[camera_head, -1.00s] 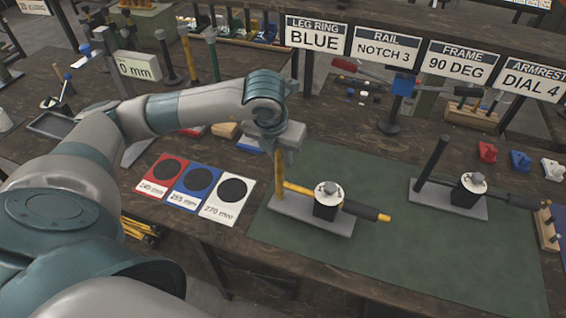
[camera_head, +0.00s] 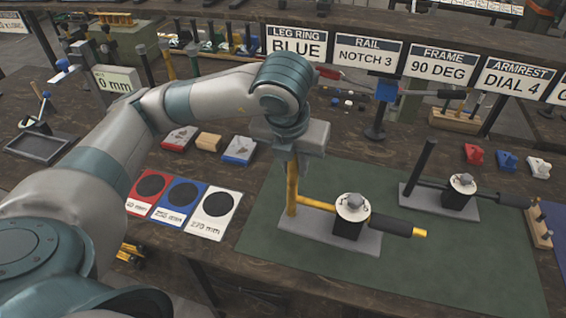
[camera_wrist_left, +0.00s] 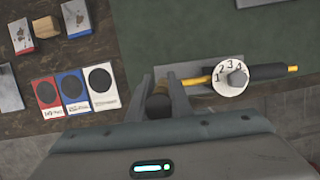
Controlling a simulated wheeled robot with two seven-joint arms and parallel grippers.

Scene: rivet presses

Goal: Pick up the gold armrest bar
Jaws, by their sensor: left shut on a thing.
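The gold armrest bar (camera_head: 291,190) has an upright gold post and a horizontal gold length that runs through a black block with a white numbered dial (camera_head: 353,207). It ends in a black grip with a gold tip (camera_head: 420,233). It stands on a grey base plate (camera_head: 372,243) on the green mat. My left gripper (camera_head: 295,160) is at the top of the post, pointing down. In the left wrist view its two fingers (camera_wrist_left: 162,98) are shut around the dark post top, and the gold horizontal length (camera_wrist_left: 197,80) runs right to the dial. My right gripper is not in view.
A second, dark bar fixture (camera_head: 460,190) stands to the right on the green mat (camera_head: 350,290). Red, blue and white cards (camera_head: 216,212) lie left of the mat. Signs, including one reading ARMREST DIAL 4 (camera_head: 515,78), hang behind.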

